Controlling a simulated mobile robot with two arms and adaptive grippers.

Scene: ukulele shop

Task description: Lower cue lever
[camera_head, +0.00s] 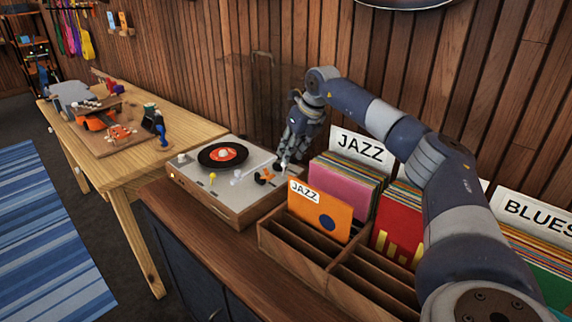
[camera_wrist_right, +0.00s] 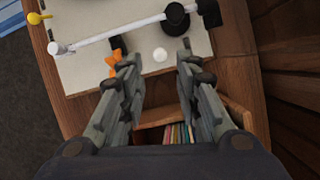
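The turntable (camera_head: 205,189) stands on the wooden cabinet with a black record (camera_head: 222,155) with an orange label on its platter. In the right wrist view, its white tonearm (camera_wrist_right: 115,34) runs across the deck. An orange lever-like part (camera_wrist_right: 113,60) is just left of my right gripper's left finger; it also shows in the head view (camera_head: 264,178). I cannot tell for sure which part is the cue lever. My right gripper (camera_wrist_right: 158,72) is open and empty over the turntable's edge, with a white round knob (camera_wrist_right: 160,55) beyond the gap. My left gripper is not in view.
A wooden record crate (camera_head: 290,248) with JAZZ and BLUES dividers stands right of the turntable, beneath my right arm. A wooden workbench (camera_head: 185,130) with a ukulele and tools is at left. The wood-panelled wall (camera_head: 200,60) is close behind.

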